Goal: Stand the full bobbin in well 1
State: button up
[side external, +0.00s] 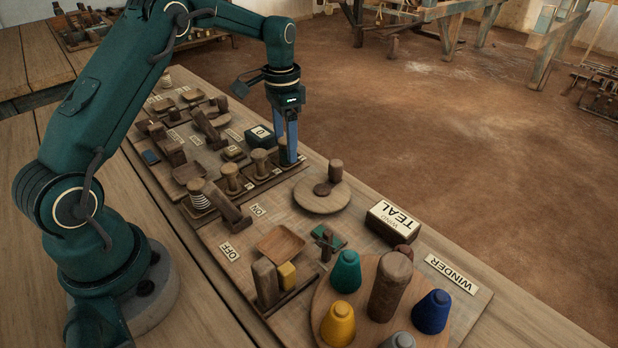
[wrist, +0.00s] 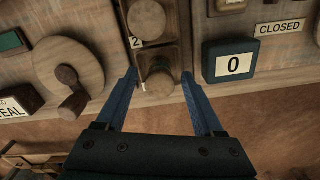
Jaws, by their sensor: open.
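My gripper (wrist: 159,80) is open, its blue fingers pointing down on either side of a round wooden-topped bobbin (wrist: 158,85). In the side view, my gripper (side external: 287,155) is low over the far end of the row of wells. The bobbin stands in the well marked 1 (wrist: 143,87), with a gap to each finger. In the side view it is mostly hidden by the fingers, and a dark greenish part shows. Whether it is wound full is hard to tell. Another wooden-topped bobbin (wrist: 147,18) stands in the well marked 2.
A bobbin with pale stripes (side external: 200,195) stands at the near end of the row. A round disc with a crank knob (side external: 322,202), a TEAL block (side external: 394,222) and a 0 counter block (wrist: 236,62) are close by. Coloured cones (side external: 346,271) stand on the winder plate.

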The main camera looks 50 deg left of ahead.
jog(key=s+d+r+t, duration=0.1)
jog(key=s+d+r, duration=0.1)
jog(key=r, duration=0.7)
jog(key=s+d+r, duration=0.1)
jog(key=d+r, duration=0.1)
jog(key=r, duration=0.6)
jog(key=s+d+f+n+t, duration=0.1)
jog(key=s+d, duration=0.3)
jog(key=s, duration=0.4)
jog(key=s+d+f+n+t, duration=0.2)
jog(key=s+d+f+t, duration=0.1)
jog(key=s, duration=0.6)
jog(key=shift+s+d+f+t, duration=0.3)
jog(key=shift+d+f, duration=0.2)
jog(key=shift+d, duration=0.05)
